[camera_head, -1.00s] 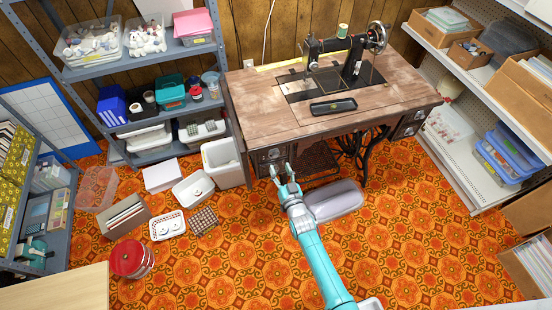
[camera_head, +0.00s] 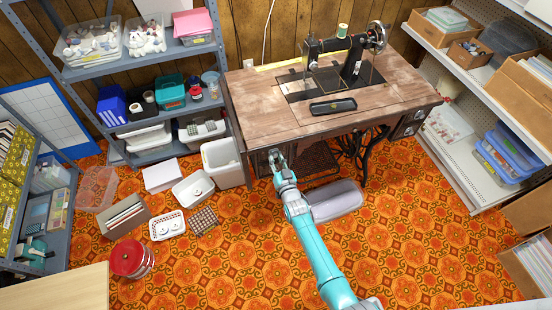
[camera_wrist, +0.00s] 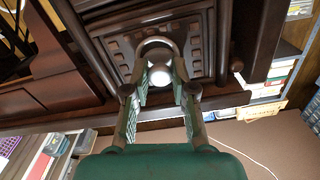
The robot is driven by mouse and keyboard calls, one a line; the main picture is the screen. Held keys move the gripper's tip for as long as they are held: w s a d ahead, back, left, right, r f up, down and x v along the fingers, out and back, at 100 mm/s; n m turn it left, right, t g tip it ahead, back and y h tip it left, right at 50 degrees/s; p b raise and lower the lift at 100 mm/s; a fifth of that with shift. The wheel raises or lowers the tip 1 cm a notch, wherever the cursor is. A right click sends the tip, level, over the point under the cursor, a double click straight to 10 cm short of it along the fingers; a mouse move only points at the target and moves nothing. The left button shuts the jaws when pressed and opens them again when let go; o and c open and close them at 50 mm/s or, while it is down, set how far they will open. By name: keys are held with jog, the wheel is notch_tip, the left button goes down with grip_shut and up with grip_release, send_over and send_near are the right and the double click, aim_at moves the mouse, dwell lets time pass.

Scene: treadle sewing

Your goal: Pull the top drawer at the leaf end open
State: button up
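The treadle sewing table (camera_head: 270,117) has a dark drawer unit (camera_head: 262,163) under its left end. My gripper (camera_head: 276,154) is right in front of this unit. In the wrist view, a dark drawer front (camera_wrist: 115,55) with carved trim faces me. A curved dark pull (camera_wrist: 158,42) and a pale round knob-like part (camera_wrist: 160,75) are on it. My gripper's fingertips (camera_wrist: 161,82) stand either side of the pale part and reach the pull. I cannot tell whether they press on it. The drawer looks closed, though my gripper hides part of it.
A white bin (camera_head: 222,163) stands close left of the drawer unit. A grey oblong container (camera_head: 335,200) lies on the floor beside my arm. The patterned floor in front is mostly clear.

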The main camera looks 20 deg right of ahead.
grip_shut()
jog(key=s, duration=2.1)
jog(key=o, duration=1)
grip_release()
jog(key=shift+c, duration=0.2)
jog(key=shift+s, duration=0.1)
jog(key=s, duration=1.2)
